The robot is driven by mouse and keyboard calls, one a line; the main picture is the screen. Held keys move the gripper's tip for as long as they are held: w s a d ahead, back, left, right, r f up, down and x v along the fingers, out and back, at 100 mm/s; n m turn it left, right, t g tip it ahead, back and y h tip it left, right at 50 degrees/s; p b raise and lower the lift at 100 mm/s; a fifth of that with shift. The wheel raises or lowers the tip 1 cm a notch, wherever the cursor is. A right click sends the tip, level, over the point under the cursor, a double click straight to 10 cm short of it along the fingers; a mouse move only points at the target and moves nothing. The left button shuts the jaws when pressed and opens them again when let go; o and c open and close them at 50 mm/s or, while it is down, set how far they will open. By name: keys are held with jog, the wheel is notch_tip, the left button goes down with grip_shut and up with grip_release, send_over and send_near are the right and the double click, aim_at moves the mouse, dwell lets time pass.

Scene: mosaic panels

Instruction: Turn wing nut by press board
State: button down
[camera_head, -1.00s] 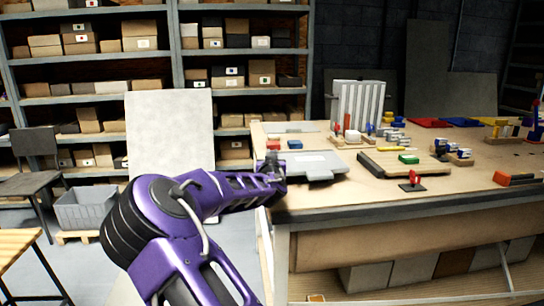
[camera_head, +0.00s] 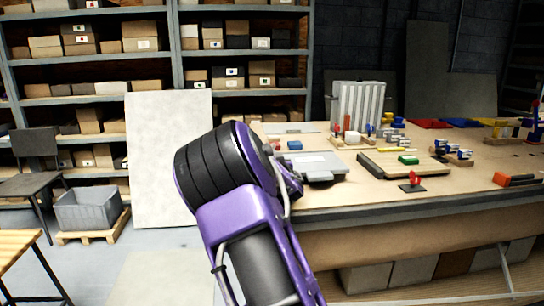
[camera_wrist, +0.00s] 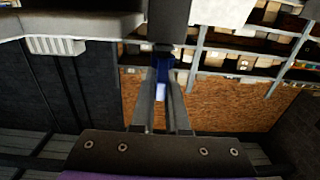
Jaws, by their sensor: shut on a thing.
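A flat grey plate (camera_head: 322,161), which looks like the press board, lies at the table's left end, with a darker part at its front edge. My arm stands in front of its left side and hides my gripper in the head view. In the wrist view my gripper (camera_wrist: 162,74) has its long fingers close together on a small blue piece (camera_wrist: 163,68), which looks like the wing nut. A pale patch shows between the fingers. A dark grey block (camera_wrist: 168,18) sits just beyond the fingertips. How far the nut is turned cannot be told.
A blue block (camera_head: 295,145) lies behind the plate. A ribbed white rack (camera_head: 358,104) stands farther back. A wooden board with a green block (camera_head: 408,160) and a red-topped stand (camera_head: 415,180) are to the right.

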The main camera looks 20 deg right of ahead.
jog(key=c, duration=0.9)
grip_release()
jog(key=s+a, duration=0.1)
jog(key=s, duration=0.4)
jog(key=s+a, duration=0.1)
jog(key=s, duration=0.5)
jog(key=s+a, duration=0.1)
jog(key=s, duration=0.5)
jog(key=shift+a, duration=0.15)
